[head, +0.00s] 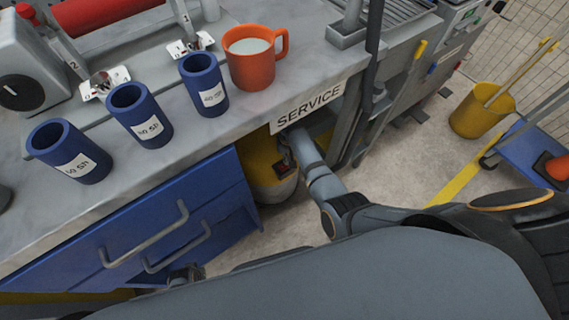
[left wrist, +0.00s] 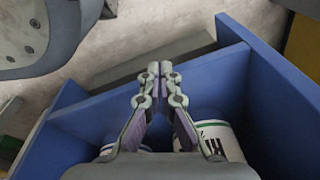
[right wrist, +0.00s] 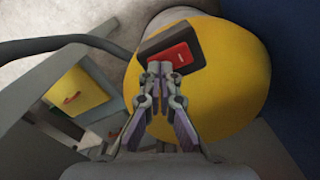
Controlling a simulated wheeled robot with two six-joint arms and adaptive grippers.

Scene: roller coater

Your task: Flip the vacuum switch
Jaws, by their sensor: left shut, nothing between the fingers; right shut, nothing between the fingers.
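The vacuum (head: 262,180) is a yellow canister under the bench in the head view, partly hidden by my right arm. In the right wrist view its yellow top (right wrist: 222,75) carries a dark box with a red rocker switch (right wrist: 172,58). My right gripper (right wrist: 167,68) is shut and empty, its fingertips at the lower edge of the switch; I cannot tell whether they touch it. It also shows in the head view (head: 286,160), small and partly hidden. My left gripper (left wrist: 160,68) is shut and empty, above an open blue drawer (left wrist: 235,58).
White cans (left wrist: 218,138) stand in the drawer. Blue cups (head: 140,112) and an orange mug (head: 255,60) stand on the bench above the SERVICE sign (head: 308,105). A yellow bucket (head: 482,112) and blue cart (head: 530,155) stand right. A dark hose (right wrist: 75,42) runs beside the vacuum.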

